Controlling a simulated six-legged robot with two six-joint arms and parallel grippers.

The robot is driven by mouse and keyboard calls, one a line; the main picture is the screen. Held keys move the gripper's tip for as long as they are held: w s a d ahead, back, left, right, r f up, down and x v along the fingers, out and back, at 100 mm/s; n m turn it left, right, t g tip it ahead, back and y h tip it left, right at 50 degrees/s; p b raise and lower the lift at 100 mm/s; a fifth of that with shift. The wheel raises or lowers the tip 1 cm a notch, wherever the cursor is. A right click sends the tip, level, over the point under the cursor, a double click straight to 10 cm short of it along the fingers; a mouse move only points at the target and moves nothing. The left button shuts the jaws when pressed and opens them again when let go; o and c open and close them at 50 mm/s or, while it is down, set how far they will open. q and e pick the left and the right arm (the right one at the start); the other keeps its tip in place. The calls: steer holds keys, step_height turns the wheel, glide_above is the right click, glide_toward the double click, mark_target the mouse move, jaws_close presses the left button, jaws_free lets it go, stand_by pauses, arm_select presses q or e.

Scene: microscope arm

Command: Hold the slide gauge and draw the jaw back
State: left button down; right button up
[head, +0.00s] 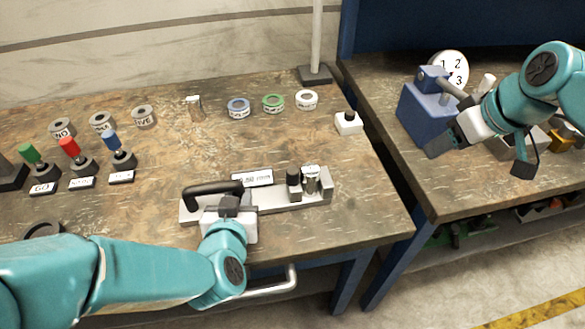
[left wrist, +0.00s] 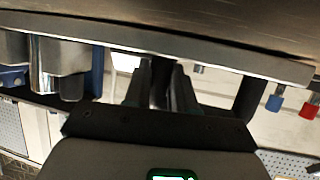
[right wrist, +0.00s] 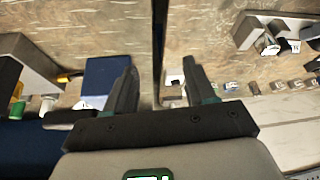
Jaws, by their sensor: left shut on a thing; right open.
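The slide gauge (head: 265,201) is a pale metal bar lying on the left bench near its front edge. A black arched handle (head: 205,188) stands on its left part. A black knob (head: 293,180) and a shiny metal cylinder (head: 312,180) stand close together on its right part. My left gripper (head: 230,203) is shut on the handle near its right end. In the left wrist view its fingers (left wrist: 161,88) close on a dark upright piece. My right gripper (head: 491,150) is open and empty, over the right bench, well away from the gauge.
A small display with a reading (head: 252,178) sits behind the gauge. Green, red and blue knobs (head: 69,148) stand at left. Several tape-like rings (head: 273,103) lie behind. A white block (head: 348,123) is at right. A blue box (head: 425,115) and a numbered dial (head: 450,68) are near my right gripper. A gap separates the benches.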

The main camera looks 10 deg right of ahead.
steer(key=w+a+r+n+g, duration=0.1)
steer(key=w+a+n+g, duration=0.1)
steer(key=w+a+n, duration=0.65)
step_height(320, 180, up, 2)
steer(key=n+g+h, duration=0.1)
steer(key=n+g, duration=0.2)
steer(key=n, duration=0.6)
glide_above(291, 170)
step_height(291, 170, down, 12)
steer(key=shift+d+r, duration=0.1)
steer(key=shift+r, duration=0.05)
jaws_close()
